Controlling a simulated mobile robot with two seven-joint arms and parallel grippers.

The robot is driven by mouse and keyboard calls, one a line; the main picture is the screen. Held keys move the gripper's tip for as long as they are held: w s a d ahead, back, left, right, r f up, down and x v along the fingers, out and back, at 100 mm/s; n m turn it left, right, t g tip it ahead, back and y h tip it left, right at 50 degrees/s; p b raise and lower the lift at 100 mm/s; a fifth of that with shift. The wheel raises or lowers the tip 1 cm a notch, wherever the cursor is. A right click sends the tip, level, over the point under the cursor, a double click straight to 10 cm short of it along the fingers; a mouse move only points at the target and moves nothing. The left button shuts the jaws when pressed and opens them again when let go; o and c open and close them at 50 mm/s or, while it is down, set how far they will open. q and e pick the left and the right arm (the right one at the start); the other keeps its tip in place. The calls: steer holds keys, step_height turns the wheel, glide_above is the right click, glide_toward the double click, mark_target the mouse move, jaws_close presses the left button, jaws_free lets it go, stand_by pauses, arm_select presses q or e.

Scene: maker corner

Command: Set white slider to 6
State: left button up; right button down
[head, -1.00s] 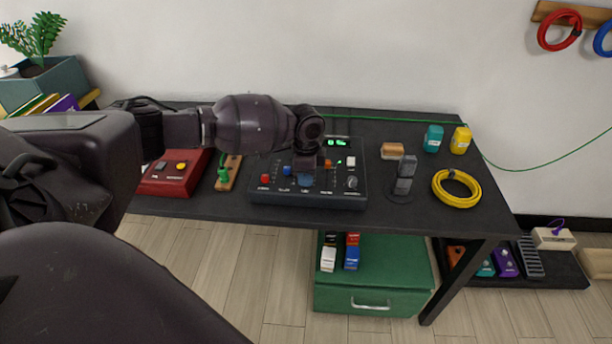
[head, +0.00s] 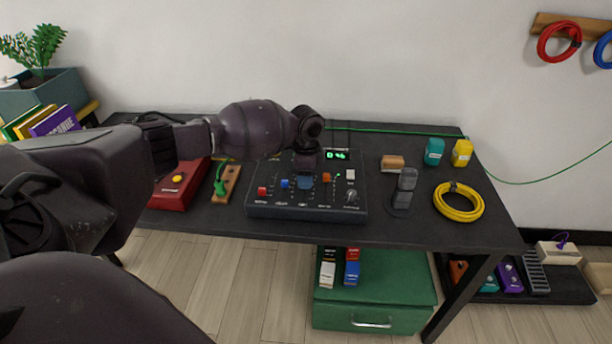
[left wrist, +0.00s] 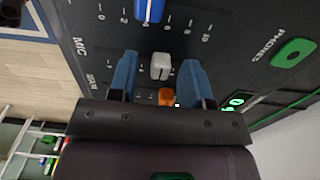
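The dark mixer panel (head: 262,211) lies on the black table. My left gripper (head: 305,182) points down over its middle and hides part of it. In the left wrist view, the white slider cap (left wrist: 160,66) lies between the blue fingers of my left gripper (left wrist: 158,78). The fingers stand open with a visible gap on each side of the cap. The blue slider cap (left wrist: 150,10) with its number scale is on one side, and the orange slider cap (left wrist: 166,97) on the other. The white slider's exact scale value cannot be read. My right gripper is not in view.
The green display (head: 337,155) is lit on the panel. A red box (head: 175,197) and a wooden strip with a green lever (head: 228,184) are left of it. A dark upright device (head: 405,186), a tan block (head: 392,162) and a yellow cable coil (head: 458,202) are to the right.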

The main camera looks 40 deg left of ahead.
arm_select(q)
step_height(320, 180, up, 11)
steer(key=p, duration=0.2)
stand_by(0.5)
steer(key=shift+f, duration=0.1)
stand_by(0.4)
